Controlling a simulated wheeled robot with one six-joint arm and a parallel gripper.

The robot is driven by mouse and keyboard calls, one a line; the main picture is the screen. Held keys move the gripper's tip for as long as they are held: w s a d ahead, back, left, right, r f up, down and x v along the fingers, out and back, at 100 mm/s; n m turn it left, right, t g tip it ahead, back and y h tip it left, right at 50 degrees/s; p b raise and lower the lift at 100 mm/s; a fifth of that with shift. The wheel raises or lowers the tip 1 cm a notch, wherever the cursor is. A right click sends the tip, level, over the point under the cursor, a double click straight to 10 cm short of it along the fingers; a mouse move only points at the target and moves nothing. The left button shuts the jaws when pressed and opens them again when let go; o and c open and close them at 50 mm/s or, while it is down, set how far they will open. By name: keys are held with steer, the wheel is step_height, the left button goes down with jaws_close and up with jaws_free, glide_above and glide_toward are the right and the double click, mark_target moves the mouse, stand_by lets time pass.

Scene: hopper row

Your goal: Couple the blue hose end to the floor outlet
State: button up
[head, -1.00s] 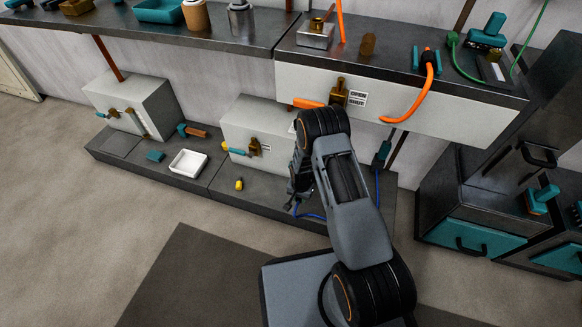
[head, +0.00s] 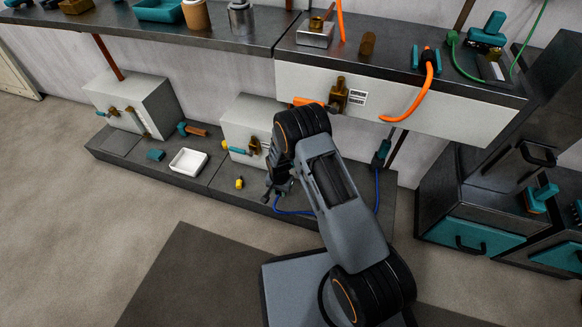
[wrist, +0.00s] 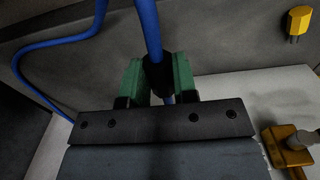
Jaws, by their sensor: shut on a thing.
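My gripper (head: 270,190) is low over the dark floor-level ledge, in front of the middle white box. In the wrist view my gripper (wrist: 157,80) has its green-padded jaws shut on the black collar of the blue hose end (wrist: 158,72). The blue hose (wrist: 60,43) loops away to the left; it also shows in the head view (head: 292,212). The floor outlet, a brass fitting (head: 254,146) with a teal handle, is on the middle box's front, partly hidden by my arm. A brass fitting (wrist: 288,146) shows at lower right in the wrist view, apart from the hose end.
A small yellow piece (head: 239,183) lies on the ledge (head: 215,190), left of my gripper; a yellow piece also shows in the wrist view (wrist: 298,22). A white tray (head: 188,162) stands further left. An orange hose (head: 412,100) hangs from the counter. The floor in front is clear.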

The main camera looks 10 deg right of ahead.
steer(key=shift+w+d+f+b, duration=0.1)
steer(key=shift+w+d+b, duration=0.3)
steer(key=shift+w, duration=0.2)
steer(key=shift+w+d+r+b, duration=0.1)
steer(key=shift+w+d+b, duration=0.25)
steer(key=shift+w, duration=0.3)
steer(key=shift+w+d+f+b, duration=0.1)
steer(key=shift+w+d+b, duration=0.3)
steer(key=shift+w, duration=0.2)
steer(key=shift+w+d+b, duration=0.25)
steer(key=shift+w+b, duration=0.05)
steer(key=shift+w, duration=0.3)
steer(key=o, duration=0.4)
jaws_close()
